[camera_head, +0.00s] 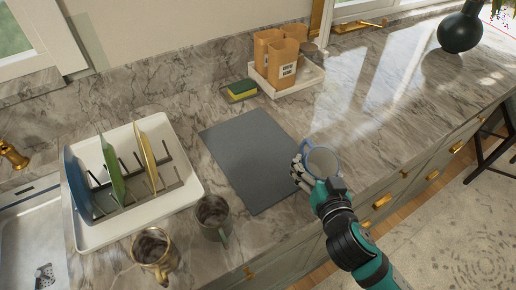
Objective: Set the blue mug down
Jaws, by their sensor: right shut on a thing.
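The blue mug (323,162) is light blue with a pale inside, at the right of the grey mat in the head view. Its mouth faces up toward the camera. My right gripper (306,179) is shut on the mug at its left and lower side. The gripper partly hides the mug's lower part, and I cannot tell whether its base touches the counter. The dark grey mat (246,158) lies flat on the marble counter, just left of the gripper. My left gripper is not in view.
A white dish rack (187,207) with several plates stands at left. A grey-green mug (213,216) and a brownish mug (152,249) stand near the front edge. A sponge (242,90) and a white tray (309,78) with orange canisters are behind.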

